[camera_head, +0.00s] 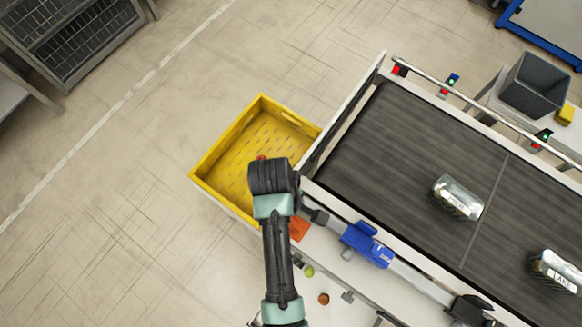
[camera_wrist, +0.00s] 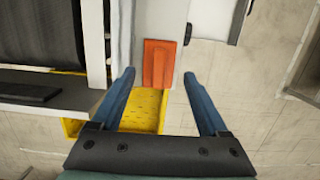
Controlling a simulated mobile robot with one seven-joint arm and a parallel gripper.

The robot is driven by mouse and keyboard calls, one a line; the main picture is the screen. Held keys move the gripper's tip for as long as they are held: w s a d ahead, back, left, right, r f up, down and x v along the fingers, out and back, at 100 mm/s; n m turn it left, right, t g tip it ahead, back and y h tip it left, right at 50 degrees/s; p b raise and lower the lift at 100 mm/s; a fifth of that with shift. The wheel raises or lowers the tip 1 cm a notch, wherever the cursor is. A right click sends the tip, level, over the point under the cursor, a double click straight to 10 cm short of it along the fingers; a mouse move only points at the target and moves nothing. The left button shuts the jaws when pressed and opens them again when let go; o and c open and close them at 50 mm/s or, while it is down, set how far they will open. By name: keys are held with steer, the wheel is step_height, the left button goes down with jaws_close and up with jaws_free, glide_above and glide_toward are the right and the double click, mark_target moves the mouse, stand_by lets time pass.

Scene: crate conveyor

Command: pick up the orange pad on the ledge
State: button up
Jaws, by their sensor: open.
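The orange pad (camera_head: 299,228) lies on the pale ledge (camera_head: 322,245) beside the conveyor, partly hidden by my arm in the head view. In the wrist view the flat, roughly rectangular orange pad (camera_wrist: 159,63) lies on the pale ledge (camera_wrist: 175,18) near its end. My gripper (camera_wrist: 166,92) is open and empty, its two blue fingers spread to the left and right of the pad's lower end in the picture. I cannot tell the distance between the fingers and the pad. In the head view my arm hides the fingers.
A yellow crate (camera_head: 219,148) stands at the conveyor's end, with a small red thing in it near my arm. A blue device (camera_head: 368,244), a green ball (camera_head: 309,271) and a brown ball (camera_head: 323,298) are near the ledge.

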steer(key=shift+d+f+p, duration=0.1)
steer(key=shift+f+p, duration=0.4)
steer(key=shift+f, duration=2.55)
steer(key=shift+c, duration=0.3)
steer(key=c, duration=0.9)
steer(key=shift+c, duration=0.2)
steer(key=shift+r, duration=0.1)
steer(key=shift+r+b, duration=0.35)
steer(key=shift+r, duration=4.6)
